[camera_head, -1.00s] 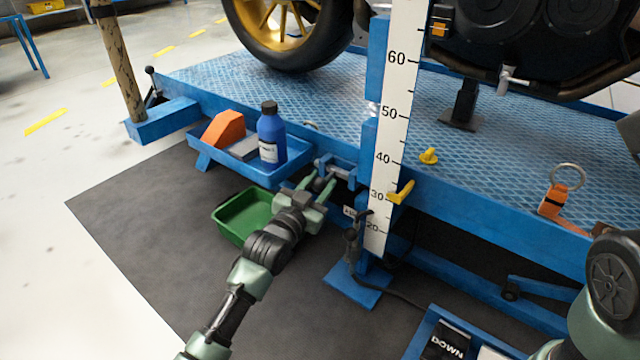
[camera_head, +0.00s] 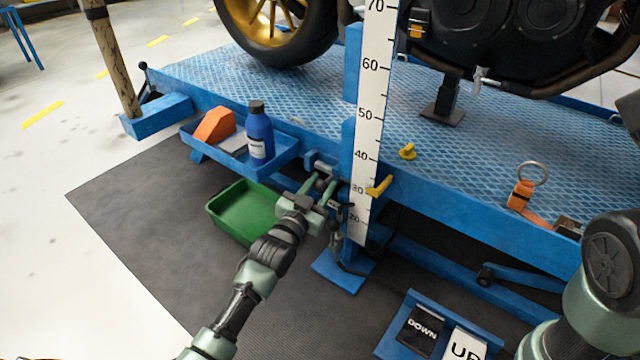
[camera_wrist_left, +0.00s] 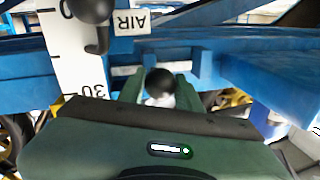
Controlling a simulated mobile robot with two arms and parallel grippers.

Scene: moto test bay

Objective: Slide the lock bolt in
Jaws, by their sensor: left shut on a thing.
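The lock bolt (camera_head: 320,168) sits in its blue bracket on the platform's front edge, just left of the measuring post. My left gripper (camera_head: 322,186) is at the bolt with its two green fingers around the knob. In the left wrist view the dark round knob (camera_wrist_left: 159,82) shows between the fingers, and the gripper is shut on it. The fingers and bracket hide much of the bolt, so I cannot tell how deep it sits. My right arm shows at the right edge; its gripper is out of view.
The white scale (camera_head: 369,130) stands right of the bolt, with a yellow lever (camera_head: 379,187) on it. A blue tray (camera_head: 282,163) with a bottle (camera_head: 259,135) is to the left, above a green bin (camera_head: 243,215). The DOWN/UP panel (camera_head: 388,346) is at the lower right.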

